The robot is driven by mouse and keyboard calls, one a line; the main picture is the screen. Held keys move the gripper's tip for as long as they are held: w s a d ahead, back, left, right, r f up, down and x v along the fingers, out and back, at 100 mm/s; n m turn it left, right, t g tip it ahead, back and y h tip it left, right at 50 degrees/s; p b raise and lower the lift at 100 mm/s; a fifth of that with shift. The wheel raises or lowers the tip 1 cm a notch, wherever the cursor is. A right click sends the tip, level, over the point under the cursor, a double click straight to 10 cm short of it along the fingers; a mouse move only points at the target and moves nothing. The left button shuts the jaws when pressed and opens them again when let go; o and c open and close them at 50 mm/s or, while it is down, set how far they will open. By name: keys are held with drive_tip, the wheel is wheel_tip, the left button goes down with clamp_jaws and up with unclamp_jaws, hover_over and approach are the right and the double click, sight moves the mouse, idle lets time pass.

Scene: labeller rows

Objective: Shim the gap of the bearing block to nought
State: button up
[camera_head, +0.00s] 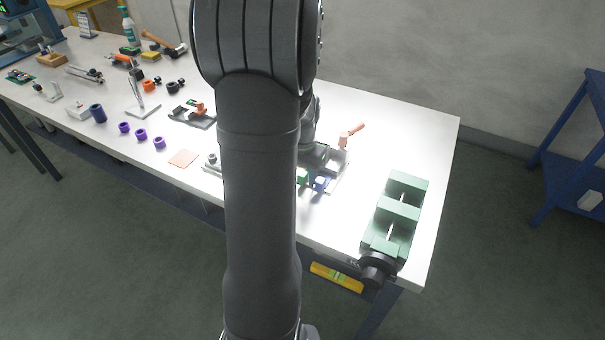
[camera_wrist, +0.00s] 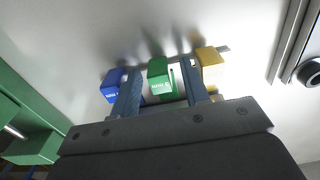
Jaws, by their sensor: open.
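In the wrist view, three coloured tabs stand in a row: a blue one (camera_wrist: 112,84), a green one (camera_wrist: 158,88) with white lettering, and a yellow one (camera_wrist: 209,64). My gripper (camera_wrist: 162,72) is open, its two blue-grey fingers on either side of the green tab; I cannot tell whether they touch it. In the head view, the green tab (camera_head: 302,178) and blue tab (camera_head: 321,182) show just right of my arm, which hides the gripper. A grey block fixture (camera_head: 335,161) with an orange lever (camera_head: 350,135) stands behind them; I cannot tell whether it is the bearing block.
A green vise (camera_head: 408,188) stands at the table's right end and also shows in the wrist view (camera_wrist: 28,122). Purple rings (camera_head: 141,135), a copper-coloured plate (camera_head: 183,158) and a dark fixture (camera_head: 192,117) lie left of my arm. The white table (camera_head: 395,125) is clear behind the vise.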

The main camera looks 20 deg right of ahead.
clamp_jaws()
drive_tip(key=shift+w+d, duration=1.5)
drive_tip(key=shift+d, duration=0.05)
unclamp_jaws()
drive_tip(key=shift+r, duration=0.15)
